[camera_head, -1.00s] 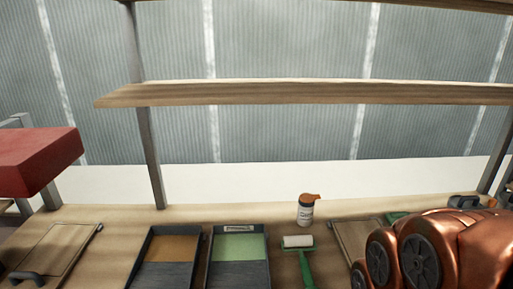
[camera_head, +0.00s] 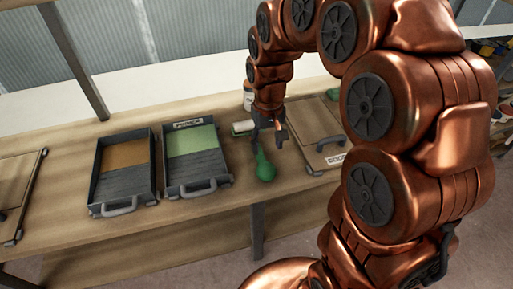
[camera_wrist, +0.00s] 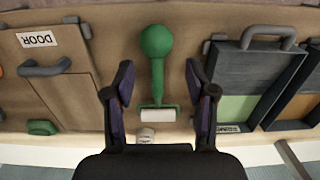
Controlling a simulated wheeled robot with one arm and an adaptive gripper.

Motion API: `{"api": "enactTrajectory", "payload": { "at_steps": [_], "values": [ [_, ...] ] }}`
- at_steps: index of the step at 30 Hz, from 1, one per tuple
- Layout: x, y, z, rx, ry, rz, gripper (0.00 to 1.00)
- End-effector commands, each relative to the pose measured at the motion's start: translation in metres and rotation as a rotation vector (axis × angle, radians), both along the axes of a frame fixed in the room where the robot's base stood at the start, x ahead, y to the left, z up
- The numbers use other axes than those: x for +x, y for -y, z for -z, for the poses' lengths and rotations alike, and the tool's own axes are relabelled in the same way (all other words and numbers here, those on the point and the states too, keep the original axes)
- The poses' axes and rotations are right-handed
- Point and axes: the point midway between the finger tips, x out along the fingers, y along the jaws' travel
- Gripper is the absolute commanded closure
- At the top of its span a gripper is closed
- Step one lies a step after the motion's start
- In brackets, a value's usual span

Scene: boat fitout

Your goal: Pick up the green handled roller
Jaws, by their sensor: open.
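The green handled roller (camera_head: 264,165) lies on the wooden bench, with a round green knob at the handle's near end and a pale roller head at the far end. In the wrist view the roller (camera_wrist: 157,65) lies between the two fingers' lines, its knob toward the top and its pale head lower down. My gripper (camera_head: 266,138) is over the roller in the head view and hides part of it. In the wrist view my gripper (camera_wrist: 158,85) is open, with a dark finger on each side of the handle and nothing held.
A tray with a green pad (camera_head: 196,170) and a tray with an orange-brown pad (camera_head: 123,185) stand left of the roller. A wooden door panel (camera_head: 318,120) with a handle lies to its right. A white bottle (camera_head: 248,98) stands behind.

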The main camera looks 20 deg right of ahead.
Motion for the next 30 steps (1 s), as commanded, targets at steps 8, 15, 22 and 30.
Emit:
{"api": "enactTrajectory", "payload": {
  "at_steps": [8, 15, 22, 30],
  "values": [
    [0.069, 0.001, 0.037, 0.000, 0.021, 0.014, 0.44],
    [0.110, 0.004, 0.062, -0.004, 0.045, 0.025, 0.44],
    [0.119, 0.005, 0.073, -0.006, 0.048, 0.028, 0.44],
    [0.120, 0.005, 0.094, -0.006, 0.051, 0.028, 0.44]
  ]
}}
